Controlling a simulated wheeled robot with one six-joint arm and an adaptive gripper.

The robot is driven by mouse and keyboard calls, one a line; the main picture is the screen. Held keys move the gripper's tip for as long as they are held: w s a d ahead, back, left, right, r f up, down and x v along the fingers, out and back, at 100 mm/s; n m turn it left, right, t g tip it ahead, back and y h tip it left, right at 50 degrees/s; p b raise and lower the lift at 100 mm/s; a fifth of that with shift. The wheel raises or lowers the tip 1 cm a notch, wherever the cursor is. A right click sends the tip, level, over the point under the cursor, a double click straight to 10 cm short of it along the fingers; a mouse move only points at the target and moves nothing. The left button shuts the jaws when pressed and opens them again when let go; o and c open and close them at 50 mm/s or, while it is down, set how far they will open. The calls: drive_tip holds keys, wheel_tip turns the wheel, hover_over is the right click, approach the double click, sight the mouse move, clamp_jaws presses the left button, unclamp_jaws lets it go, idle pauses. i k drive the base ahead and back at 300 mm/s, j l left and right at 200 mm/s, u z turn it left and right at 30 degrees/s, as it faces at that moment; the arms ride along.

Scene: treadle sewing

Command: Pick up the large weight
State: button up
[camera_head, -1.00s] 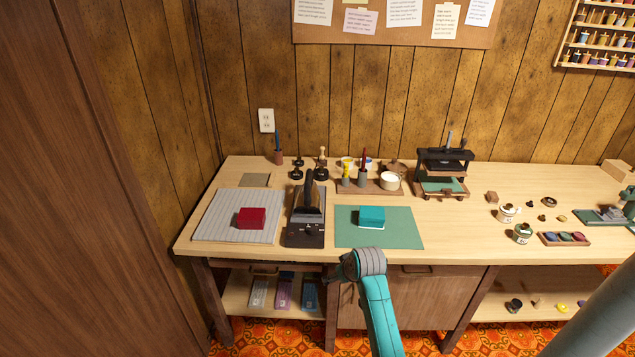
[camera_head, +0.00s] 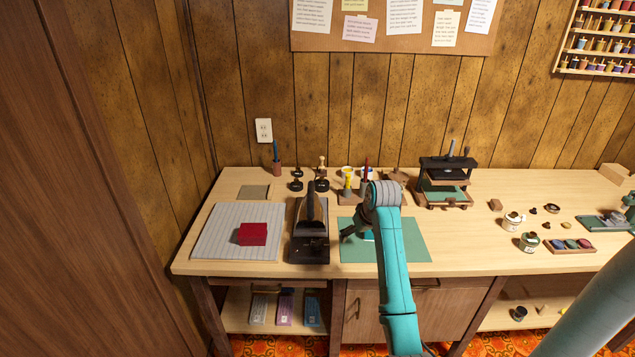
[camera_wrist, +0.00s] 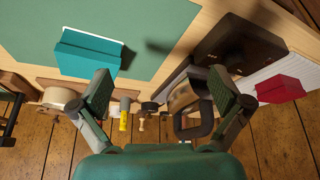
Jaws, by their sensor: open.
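Small dark knobbed pieces stand at the back of the bench in the head view, one at the left (camera_head: 297,184) and one beside it (camera_head: 321,184). They look like weights, but I cannot tell for sure which is the large one. My gripper (camera_head: 350,231) is over the green mat, in front of and to the right of them, partly hidden by my arm. In the wrist view my gripper (camera_wrist: 161,95) has its two fingers spread wide with nothing held. Small dark pieces (camera_wrist: 150,106) show beyond, between the fingers.
A red block (camera_head: 252,234) lies on the grey striped mat (camera_head: 212,237). A teal block (camera_wrist: 86,54) lies on the green mat (camera_head: 413,252). A black-framed press (camera_head: 446,180) stands at the back right.

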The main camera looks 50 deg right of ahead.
sight(323, 185)
drive_tip(key=i+l, duration=0.95)
drive_tip(key=i, duration=0.1)
